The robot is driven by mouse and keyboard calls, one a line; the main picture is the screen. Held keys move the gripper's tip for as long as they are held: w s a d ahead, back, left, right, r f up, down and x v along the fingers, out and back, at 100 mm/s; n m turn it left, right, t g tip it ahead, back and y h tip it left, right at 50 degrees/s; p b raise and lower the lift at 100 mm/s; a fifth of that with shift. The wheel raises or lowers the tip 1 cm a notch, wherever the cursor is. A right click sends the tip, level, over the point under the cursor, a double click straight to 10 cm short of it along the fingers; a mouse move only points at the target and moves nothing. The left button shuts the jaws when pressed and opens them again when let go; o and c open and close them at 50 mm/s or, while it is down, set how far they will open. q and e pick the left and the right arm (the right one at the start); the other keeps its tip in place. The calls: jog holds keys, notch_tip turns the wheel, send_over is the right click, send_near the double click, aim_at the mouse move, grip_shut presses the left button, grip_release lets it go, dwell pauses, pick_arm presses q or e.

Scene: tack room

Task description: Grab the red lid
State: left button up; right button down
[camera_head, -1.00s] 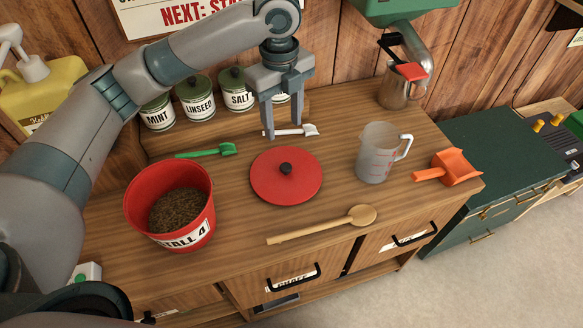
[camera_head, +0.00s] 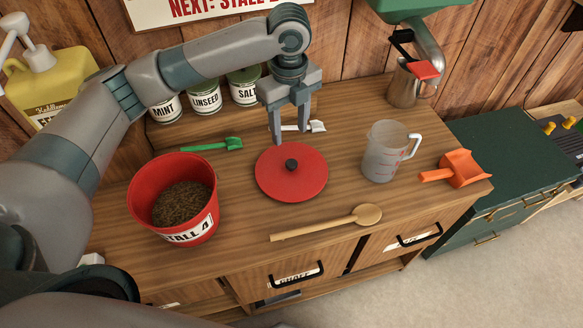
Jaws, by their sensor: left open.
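The red lid (camera_head: 310,186) lies flat on the wooden counter, round with a black knob (camera_head: 291,164) at its middle. My left gripper (camera_head: 290,136) points down with its fingers apart and nothing between them. In the picture its fingertips are just above the lid's far edge, behind the knob; their exact height cannot be told. My right gripper does not show.
A red bucket (camera_head: 146,200) of brown feed stands left of the lid. A measuring jug (camera_head: 381,158) and orange scoop (camera_head: 463,168) are to the right. A wooden spoon (camera_head: 325,224) lies in front; a green scoop (camera_head: 214,145) and white scoop (camera_head: 316,127) lie behind. Canisters (camera_head: 206,102) line the back.

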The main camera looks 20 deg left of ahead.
pick_arm(q)
jog(key=p, duration=0.2)
send_over(291, 163)
jog(key=f, duration=0.7)
jog(key=shift+s+f, duration=0.25)
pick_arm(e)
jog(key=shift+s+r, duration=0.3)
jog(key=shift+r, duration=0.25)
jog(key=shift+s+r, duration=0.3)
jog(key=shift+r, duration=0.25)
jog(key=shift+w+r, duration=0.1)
pick_arm(q)
jog(key=shift+w+f+p, duration=0.1)
jog(key=shift+f+p, duration=0.4)
jog(key=shift+f, duration=0.05)
jog(key=f+p, duration=0.1)
jog(key=f, duration=0.2)
jog(key=shift+w, duration=0.2)
jog(key=shift+f, duration=0.55)
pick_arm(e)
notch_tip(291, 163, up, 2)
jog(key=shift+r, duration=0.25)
pick_arm(q)
grip_shut()
